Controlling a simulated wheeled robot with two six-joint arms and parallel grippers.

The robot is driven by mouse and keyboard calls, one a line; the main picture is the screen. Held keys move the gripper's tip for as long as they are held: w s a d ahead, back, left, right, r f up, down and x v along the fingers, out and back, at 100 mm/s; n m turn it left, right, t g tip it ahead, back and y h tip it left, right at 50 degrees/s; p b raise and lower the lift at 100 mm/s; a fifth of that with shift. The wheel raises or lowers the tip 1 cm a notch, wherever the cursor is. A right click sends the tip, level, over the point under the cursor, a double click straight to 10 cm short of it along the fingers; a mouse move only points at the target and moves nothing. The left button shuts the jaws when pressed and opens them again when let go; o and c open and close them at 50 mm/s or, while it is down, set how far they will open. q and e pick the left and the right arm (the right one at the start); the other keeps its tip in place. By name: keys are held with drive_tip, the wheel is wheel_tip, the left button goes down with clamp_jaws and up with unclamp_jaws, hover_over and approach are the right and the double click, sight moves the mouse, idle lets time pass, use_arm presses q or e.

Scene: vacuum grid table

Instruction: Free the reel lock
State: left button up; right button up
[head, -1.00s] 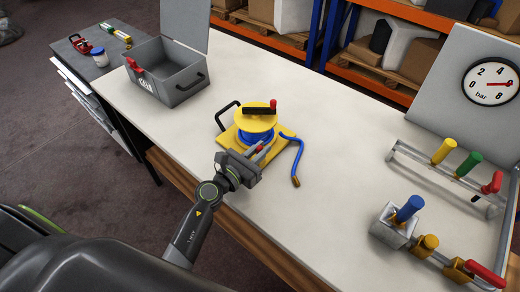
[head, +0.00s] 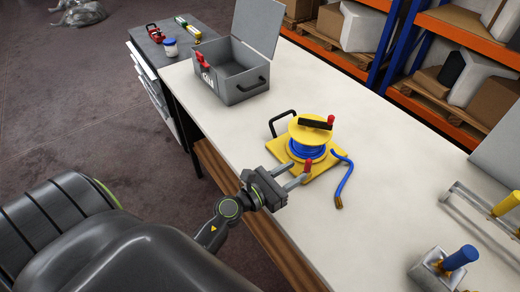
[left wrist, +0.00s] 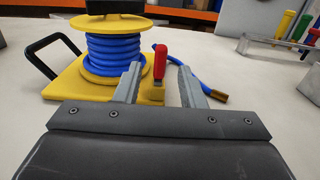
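The hose reel (head: 308,135) is yellow with blue hose wound on it and a dark crank on top. It stands on a yellow base plate (head: 325,160) with a black handle. A small red lock lever (head: 308,165) stands about upright at the plate's near edge; it also shows in the left wrist view (left wrist: 159,62). My left gripper (head: 297,170) is open, its grey fingertips close to the red lever. In the left wrist view the lever appears between the two fingers, with gaps on both sides. My right gripper is not in view.
The hose's loose end (head: 344,182) lies on the table right of the reel. A grey open toolbox (head: 238,88) stands behind left. A metal bracket with a blue-handled part (head: 460,258) is at the right. The pale tabletop between is clear.

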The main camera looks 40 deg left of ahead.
use_arm(q)
drive_tip(key=b+v, duration=0.3)
drive_tip(key=v, duration=0.8)
drive_tip(key=shift+s+b, duration=0.2)
drive_tip(key=shift+b, duration=0.15)
drive_tip(key=shift+a, duration=0.1)
